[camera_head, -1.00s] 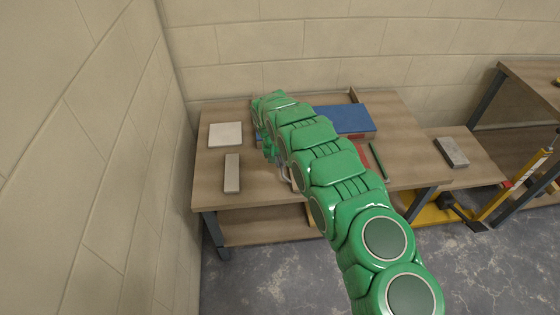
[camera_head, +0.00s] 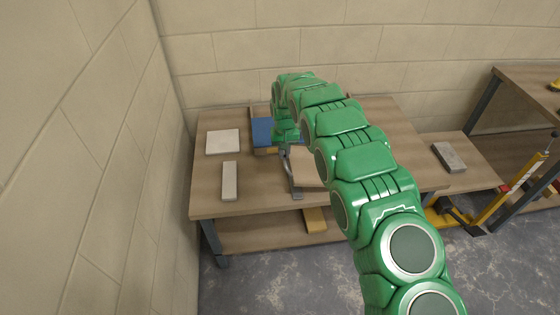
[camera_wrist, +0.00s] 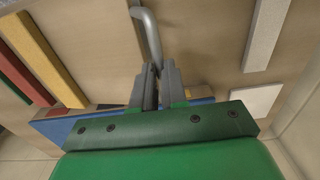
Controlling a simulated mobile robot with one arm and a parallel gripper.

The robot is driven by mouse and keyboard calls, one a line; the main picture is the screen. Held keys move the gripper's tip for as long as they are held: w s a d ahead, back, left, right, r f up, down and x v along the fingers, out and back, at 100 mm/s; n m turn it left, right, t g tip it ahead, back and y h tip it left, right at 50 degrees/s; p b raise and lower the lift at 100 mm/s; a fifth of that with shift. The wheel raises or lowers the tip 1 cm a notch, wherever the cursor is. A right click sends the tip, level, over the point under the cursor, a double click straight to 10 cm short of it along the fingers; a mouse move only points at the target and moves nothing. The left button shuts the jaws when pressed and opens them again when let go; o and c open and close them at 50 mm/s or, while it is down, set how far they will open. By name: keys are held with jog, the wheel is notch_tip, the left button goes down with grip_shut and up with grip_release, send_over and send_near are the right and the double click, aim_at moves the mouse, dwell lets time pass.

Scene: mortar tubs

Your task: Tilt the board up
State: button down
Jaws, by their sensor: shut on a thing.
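My gripper (camera_head: 287,146) is over the middle of the workbench. In the wrist view its two grey fingers (camera_wrist: 151,88) are shut on a curved grey metal handle (camera_wrist: 148,35). A brown board (camera_head: 305,168) shows just right of the gripper in the head view, with its face slanted up from the bench top. My green arm hides the board's right part, so its full tilt cannot be told. A blue flat thing (camera_head: 262,131) lies behind and left of the gripper, partly hidden; its edge also shows in the wrist view (camera_wrist: 55,128).
A white square tile (camera_head: 222,141) and a pale grey bar (camera_head: 229,181) lie on the workbench (camera_head: 262,203) at left. A yellow block (camera_head: 315,220) is on the lower shelf. A grey block (camera_head: 449,157) lies on a lower surface at right. The left front of the bench is clear.

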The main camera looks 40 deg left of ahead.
jog(key=w+d+r+g+y, duration=0.1)
jog(key=w+d+r, duration=0.2)
jog(key=r, duration=0.4)
jog(key=w+d+r+g+y, duration=0.2)
jog(key=w+d+r, duration=0.2)
jog(key=r, duration=0.3)
jog(key=shift+w+d+r, duration=0.15)
jog(key=shift+r, duration=0.15)
jog(key=shift+w+r, duration=0.1)
jog(key=c, duration=1.6)
grip_release()
jog(key=o, duration=0.4)
jog(key=shift+o, duration=0.2)
jog(key=v, duration=0.7)
jog(key=shift+d+r, duration=0.2)
